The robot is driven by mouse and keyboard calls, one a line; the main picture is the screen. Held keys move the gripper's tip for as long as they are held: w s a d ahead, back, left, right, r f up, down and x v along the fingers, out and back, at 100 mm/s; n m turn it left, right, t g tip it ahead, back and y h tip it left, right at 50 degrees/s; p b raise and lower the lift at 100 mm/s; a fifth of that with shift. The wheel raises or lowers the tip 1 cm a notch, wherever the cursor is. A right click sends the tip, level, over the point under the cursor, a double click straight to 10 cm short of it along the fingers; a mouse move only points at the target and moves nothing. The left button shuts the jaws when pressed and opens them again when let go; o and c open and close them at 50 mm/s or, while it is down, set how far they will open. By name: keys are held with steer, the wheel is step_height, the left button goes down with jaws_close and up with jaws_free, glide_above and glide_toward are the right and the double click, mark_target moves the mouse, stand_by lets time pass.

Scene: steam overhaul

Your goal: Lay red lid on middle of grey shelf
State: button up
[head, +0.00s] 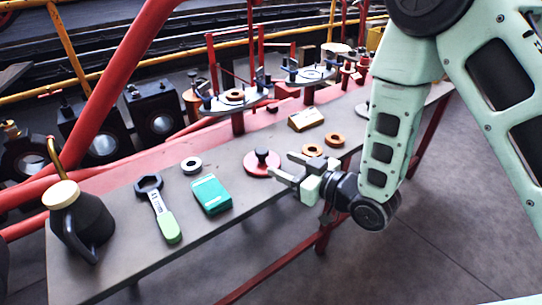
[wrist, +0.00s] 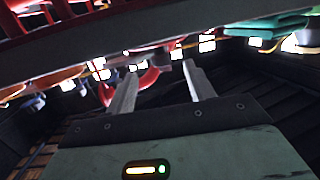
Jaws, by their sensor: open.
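The red lid (head: 262,163), a flat disc with a black knob, lies on the grey shelf (head: 125,238), near the middle of its length. My gripper (head: 282,165) is open, with its fingers pointing left toward the lid from the shelf's front side. The fingertips are close to the lid's right edge; whether they touch it is unclear. In the wrist view the two fingers (wrist: 160,68) are spread with nothing clearly held. A curved red shape shows beyond them there, but I cannot tell what it is.
Orange rings (head: 334,139) and a brass block (head: 306,119) lie to the right. Red railings run behind.

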steer(key=s+d+r+g+h, duration=0.2)
steer(key=s+r+g+h, duration=0.1)
steer(key=s, duration=0.5)
steer(key=s+d+r+m+g+h, duration=0.1)
steer(key=s+d+r+g+h, duration=0.2)
steer(key=s, duration=0.5)
steer(key=s+d+r+g+h, duration=0.3)
steer(key=s+g+h, duration=0.1)
steer(key=s, duration=0.5)
steer(key=shift+r+g+h, duration=0.35)
steer(key=shift+g+h, duration=0.05)
steer(key=shift+g, duration=0.3)
step_height(320, 180, up, 30)
steer(key=p, duration=3)
steer(key=shift+r, duration=0.15)
